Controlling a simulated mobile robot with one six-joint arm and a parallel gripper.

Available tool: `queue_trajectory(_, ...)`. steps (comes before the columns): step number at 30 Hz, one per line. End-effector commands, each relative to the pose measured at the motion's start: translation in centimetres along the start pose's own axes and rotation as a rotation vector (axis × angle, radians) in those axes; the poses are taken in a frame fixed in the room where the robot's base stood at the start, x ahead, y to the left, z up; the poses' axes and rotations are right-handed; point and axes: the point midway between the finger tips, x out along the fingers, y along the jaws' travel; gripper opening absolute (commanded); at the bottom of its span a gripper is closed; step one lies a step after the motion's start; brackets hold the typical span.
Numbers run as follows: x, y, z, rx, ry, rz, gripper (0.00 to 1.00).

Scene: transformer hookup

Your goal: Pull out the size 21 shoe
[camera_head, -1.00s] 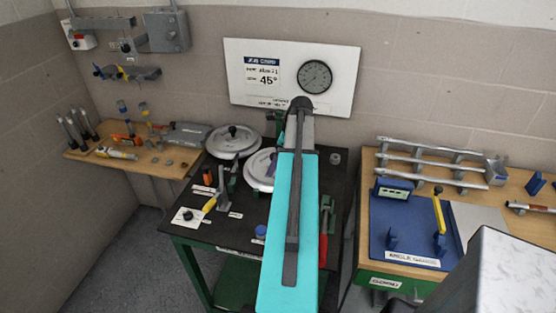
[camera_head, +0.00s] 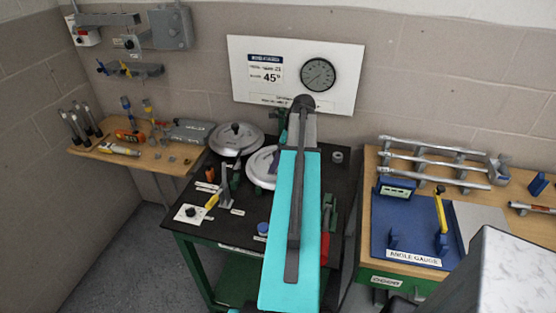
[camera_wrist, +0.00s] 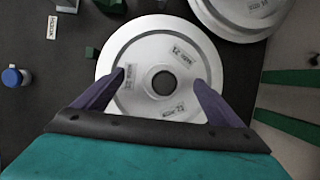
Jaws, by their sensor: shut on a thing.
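In the wrist view a round silver disc-shaped shoe (camera_wrist: 135,50) with a dark centre hole fills the middle. Its small labels are blurred and seem to read 21 and 22. My gripper (camera_wrist: 160,82) has one dark purple finger on each side of the hole, and it is shut on this disc. In the head view the disc (camera_head: 261,166) lies over the black bench top, partly hidden by my turquoise arm. My fingers are hidden there. A second silver disc (camera_head: 233,140) with a dark knob is behind it; its edge shows in the wrist view (camera_wrist: 240,12).
A gauge board (camera_head: 292,75) stands against the wall behind the black bench (camera_head: 243,222). A clamp (camera_head: 222,184) and a blue cap (camera_head: 262,228) are near the discs. A wooden bench with tools (camera_head: 152,168) is left; a blue angle gauge plate (camera_head: 408,236) is right.

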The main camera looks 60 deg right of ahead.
Motion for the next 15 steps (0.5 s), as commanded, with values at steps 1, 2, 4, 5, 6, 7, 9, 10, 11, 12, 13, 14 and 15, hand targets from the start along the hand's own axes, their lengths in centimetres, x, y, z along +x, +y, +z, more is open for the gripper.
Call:
queue_trajectory(1,1.97,0.26,-0.57,0.001,0.011,0.013,0.61)
queue_trajectory(2,1.92,0.26,-0.55,0.001,0.011,0.013,0.61)
queue_trajectory(4,1.79,0.25,-0.53,0.001,0.011,0.012,0.53)
queue_trajectory(5,1.74,0.26,-0.51,0.001,0.011,0.012,0.41)
queue_trajectory(6,1.66,0.26,-0.52,0.001,0.011,0.012,0.23)
queue_trajectory(7,1.6,0.26,-0.51,0.001,0.01,0.012,0.1)
queue_trajectory(9,1.47,0.27,-0.51,0.002,0.01,0.013,0.0)
queue_trajectory(10,1.41,0.28,-0.5,0.002,0.011,0.013,0.0)
queue_trajectory(11,1.36,0.3,-0.5,0.002,0.011,0.014,0.0)
queue_trajectory(12,1.29,0.32,-0.49,0.002,0.011,0.014,0.0)
queue_trajectory(13,1.23,0.34,-0.48,0.002,0.011,0.015,0.0)
queue_trajectory(14,1.18,0.35,-0.48,0.003,0.011,0.015,0.0)
queue_trajectory(15,1.11,0.37,-0.47,0.003,0.011,0.016,0.0)
